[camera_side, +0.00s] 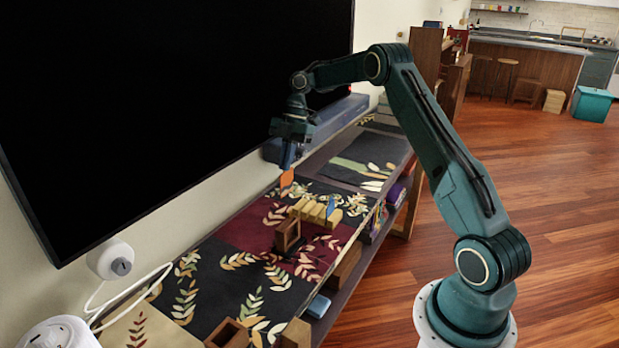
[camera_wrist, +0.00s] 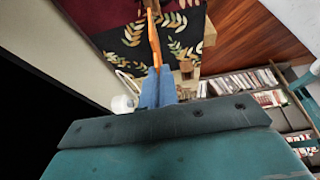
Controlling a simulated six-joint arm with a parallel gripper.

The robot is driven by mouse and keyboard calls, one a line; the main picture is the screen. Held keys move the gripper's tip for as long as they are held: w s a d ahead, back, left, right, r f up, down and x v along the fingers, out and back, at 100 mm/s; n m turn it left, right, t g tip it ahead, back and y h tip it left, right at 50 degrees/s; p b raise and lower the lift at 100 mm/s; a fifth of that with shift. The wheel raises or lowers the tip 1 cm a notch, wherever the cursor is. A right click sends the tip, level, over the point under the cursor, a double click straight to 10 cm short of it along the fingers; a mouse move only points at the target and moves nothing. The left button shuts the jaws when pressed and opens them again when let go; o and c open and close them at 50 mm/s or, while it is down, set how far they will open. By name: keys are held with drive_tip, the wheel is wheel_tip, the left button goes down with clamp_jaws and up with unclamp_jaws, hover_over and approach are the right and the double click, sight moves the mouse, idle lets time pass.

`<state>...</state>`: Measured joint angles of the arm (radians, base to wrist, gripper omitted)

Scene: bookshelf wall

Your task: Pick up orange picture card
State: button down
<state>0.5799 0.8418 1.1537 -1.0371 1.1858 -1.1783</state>
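The orange picture card (camera_side: 286,179) hangs edge-down from the tips of my gripper (camera_side: 288,160), above the patterned cloth on the low shelf. In the wrist view the orange card (camera_wrist: 154,42) shows nearly edge-on, reaching out from between the blue fingers of my gripper (camera_wrist: 157,72). The fingers are close together on the card's near end. The card's face cannot be made out.
A yellow slotted row of blocks (camera_side: 316,211) with a blue piece in it stands on the cloth. A brown open wooden box (camera_side: 287,235) is nearer. A large black screen (camera_side: 180,90) and a long dark blue bar (camera_side: 340,117) line the wall side.

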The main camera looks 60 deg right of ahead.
drive_tip(key=shift+r, duration=0.9)
idle(0.3)
drive_tip(key=w+d+f+m+t+h, duration=0.45)
drive_tip(key=w+d+f+m, duration=0.35)
drive_tip(key=m, duration=1.1)
drive_tip(key=s+d+f+m+g+h, duration=0.1)
drive_tip(key=d+m, duration=0.3)
drive_tip(key=m, duration=0.4)
drive_tip(key=s+d+f+m+g+h, duration=0.1)
drive_tip(key=d+f+m+g+h, duration=0.2)
drive_tip(key=m, duration=0.5)
drive_tip(key=shift+s+d+f+m, duration=0.4)
drive_tip(key=shift+d+f, duration=0.25)
drive_tip(key=shift+d, duration=0.4)
